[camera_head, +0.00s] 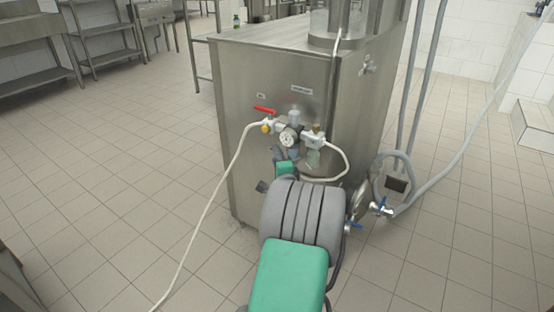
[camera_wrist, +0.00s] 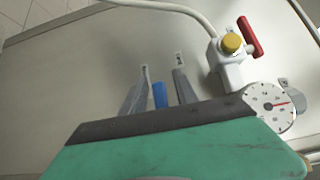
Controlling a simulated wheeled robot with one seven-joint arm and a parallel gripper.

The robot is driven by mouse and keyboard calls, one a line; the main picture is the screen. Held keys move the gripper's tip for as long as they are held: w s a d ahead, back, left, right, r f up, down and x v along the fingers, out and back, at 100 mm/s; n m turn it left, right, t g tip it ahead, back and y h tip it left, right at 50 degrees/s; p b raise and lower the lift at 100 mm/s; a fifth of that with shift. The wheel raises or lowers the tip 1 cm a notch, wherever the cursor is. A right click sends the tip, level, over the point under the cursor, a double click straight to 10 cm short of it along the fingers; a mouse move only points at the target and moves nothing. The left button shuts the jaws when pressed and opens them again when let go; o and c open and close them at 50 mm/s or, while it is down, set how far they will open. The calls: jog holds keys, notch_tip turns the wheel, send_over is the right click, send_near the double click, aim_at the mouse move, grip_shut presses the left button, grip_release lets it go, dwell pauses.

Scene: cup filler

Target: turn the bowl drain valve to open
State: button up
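In the wrist view my gripper (camera_wrist: 162,69) has its two grey fingers apart. A small blue part (camera_wrist: 160,95), perhaps a valve handle, shows between them, with a gap to each finger. Whether this is the bowl drain valve I cannot tell. Two blue-handled valves, an upper one (camera_head: 384,204) and a lower one (camera_head: 355,225), sit low at the machine's right side.
A red lever (camera_head: 265,110) and a yellow knob (camera_head: 266,128) sit left of the gauge; the red lever (camera_wrist: 250,38) also shows in the wrist view. A pale hose (camera_head: 215,190) hangs to the floor. Grey hoses (camera_head: 460,155) run at the right.

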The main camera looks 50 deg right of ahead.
jog(key=shift+c, duration=0.3)
grip_shut()
dwell(0.3)
